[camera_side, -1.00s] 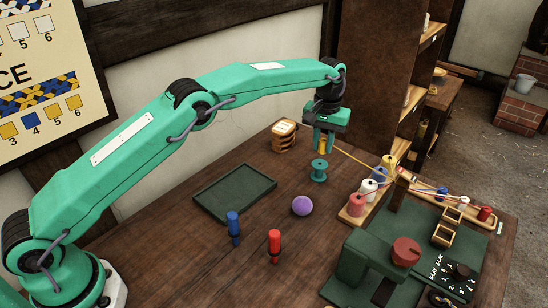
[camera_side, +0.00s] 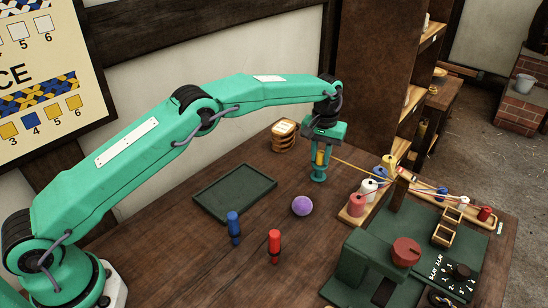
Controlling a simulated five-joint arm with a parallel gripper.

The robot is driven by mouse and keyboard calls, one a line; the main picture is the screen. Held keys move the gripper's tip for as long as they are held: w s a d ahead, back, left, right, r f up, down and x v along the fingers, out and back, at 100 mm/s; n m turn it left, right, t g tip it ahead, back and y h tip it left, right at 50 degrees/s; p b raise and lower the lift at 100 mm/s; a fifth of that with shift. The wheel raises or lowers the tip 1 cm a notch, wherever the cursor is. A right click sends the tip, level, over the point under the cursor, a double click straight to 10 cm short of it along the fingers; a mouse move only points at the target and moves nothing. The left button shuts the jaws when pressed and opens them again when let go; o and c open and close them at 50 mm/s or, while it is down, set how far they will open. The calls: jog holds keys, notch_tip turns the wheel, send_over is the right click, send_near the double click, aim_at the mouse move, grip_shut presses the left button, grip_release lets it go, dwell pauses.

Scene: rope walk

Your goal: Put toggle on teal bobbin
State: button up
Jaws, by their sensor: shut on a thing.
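My gripper (camera_side: 321,157) is shut on the yellow toggle (camera_side: 320,159), which is upright between the fingers. The teal bobbin (camera_side: 319,176) stands on the table directly below it. The toggle's lower end meets the top of the bobbin in the picture. I cannot tell whether they touch or a small gap is left. The fingers cover part of the toggle and the bobbin's upper part.
A yellow thread runs right from the toggle towards several spools (camera_side: 357,205). A green machine (camera_side: 372,258) fills the right front.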

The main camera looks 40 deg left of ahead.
aim_at(321, 152)
jog(key=shift+f, duration=0.15)
jog(key=o, duration=0.9)
jog(key=shift+o, duration=0.2)
notch_tip(321, 152, up, 12)
dwell(0.5)
jog(key=shift+r, duration=0.3)
dwell(0.4)
